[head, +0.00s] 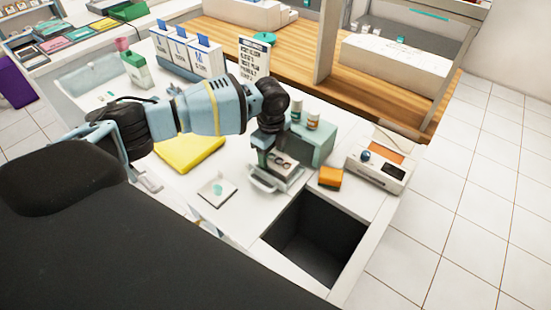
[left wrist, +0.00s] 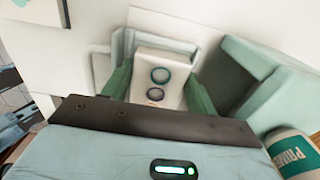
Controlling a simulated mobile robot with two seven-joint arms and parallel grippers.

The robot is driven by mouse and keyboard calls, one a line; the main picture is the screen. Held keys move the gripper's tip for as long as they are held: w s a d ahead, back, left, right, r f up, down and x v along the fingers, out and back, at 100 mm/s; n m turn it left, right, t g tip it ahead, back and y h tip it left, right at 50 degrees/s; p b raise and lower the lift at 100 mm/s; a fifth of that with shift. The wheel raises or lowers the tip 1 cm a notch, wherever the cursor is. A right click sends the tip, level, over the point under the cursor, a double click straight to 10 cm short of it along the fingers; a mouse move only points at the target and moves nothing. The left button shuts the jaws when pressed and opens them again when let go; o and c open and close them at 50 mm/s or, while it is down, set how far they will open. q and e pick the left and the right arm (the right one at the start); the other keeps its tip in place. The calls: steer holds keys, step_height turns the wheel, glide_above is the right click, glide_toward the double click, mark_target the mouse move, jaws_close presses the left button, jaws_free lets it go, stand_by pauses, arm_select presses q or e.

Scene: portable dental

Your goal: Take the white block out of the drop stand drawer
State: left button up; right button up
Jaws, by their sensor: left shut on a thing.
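The white block (left wrist: 146,83), with two dark round rings on its face, sits between the two green fingers of my left gripper (left wrist: 158,88), which is shut on it. In the head view the left gripper (head: 277,162) points down over the pulled-out white drawer (head: 264,184) of the teal drop stand (head: 318,146). The block shows there only in part behind the fingers. The drawer's pale rim (left wrist: 120,50) shows around the block in the left wrist view; I cannot tell if the block touches its floor. My right gripper is not in view.
Two small bottles stand on the drop stand, one labelled (left wrist: 290,152). An orange sponge-like block (head: 331,177) and a white device (head: 381,165) are to the right. A dark square opening (head: 315,240) lies in front.

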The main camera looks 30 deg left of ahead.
mark_target(271, 159)
arm_select(q)
steer(key=shift+r, duration=0.2)
